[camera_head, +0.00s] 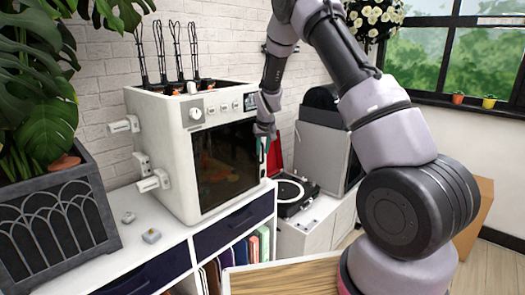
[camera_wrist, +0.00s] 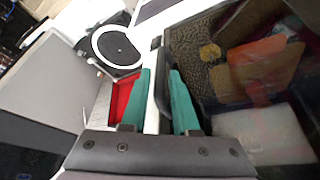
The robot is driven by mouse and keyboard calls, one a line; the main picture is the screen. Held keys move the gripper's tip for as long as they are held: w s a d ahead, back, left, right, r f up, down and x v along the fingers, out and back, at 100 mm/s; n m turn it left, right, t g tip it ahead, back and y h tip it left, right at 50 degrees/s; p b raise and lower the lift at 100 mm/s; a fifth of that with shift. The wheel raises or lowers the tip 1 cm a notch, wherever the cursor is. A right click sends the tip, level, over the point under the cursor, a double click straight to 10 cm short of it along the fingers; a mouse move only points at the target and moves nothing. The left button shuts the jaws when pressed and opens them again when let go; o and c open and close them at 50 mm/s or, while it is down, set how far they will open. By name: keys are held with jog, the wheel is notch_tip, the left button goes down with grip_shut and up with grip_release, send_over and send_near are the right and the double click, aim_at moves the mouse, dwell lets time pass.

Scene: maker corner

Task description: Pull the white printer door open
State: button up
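The white printer (camera_head: 190,150) stands on the white cabinet, and its dark glass door (camera_head: 225,165) looks closed in the head view. My gripper (camera_head: 264,146) is at the right edge of the door front. In the wrist view its two teal fingers (camera_wrist: 160,95) stand on either side of the dark upright door handle (camera_wrist: 156,60), with a narrow gap between them. I cannot tell whether both fingers touch the handle. Orange and tan shapes show behind the door glass (camera_wrist: 240,75). In the head view my wrist hides part of the printer's right edge.
A black turntable (camera_head: 293,193) sits to the right on a lower white unit, beside a grey box (camera_head: 322,145). A potted plant in a dark planter (camera_head: 55,225) stands on the left. A wooden surface (camera_head: 285,278) lies in front. Small grey pieces (camera_head: 151,236) lie on the cabinet top.

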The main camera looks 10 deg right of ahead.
jog(key=shift+w+f, duration=0.1)
jog(key=shift+f, duration=0.1)
grip_shut()
dwell(1.4)
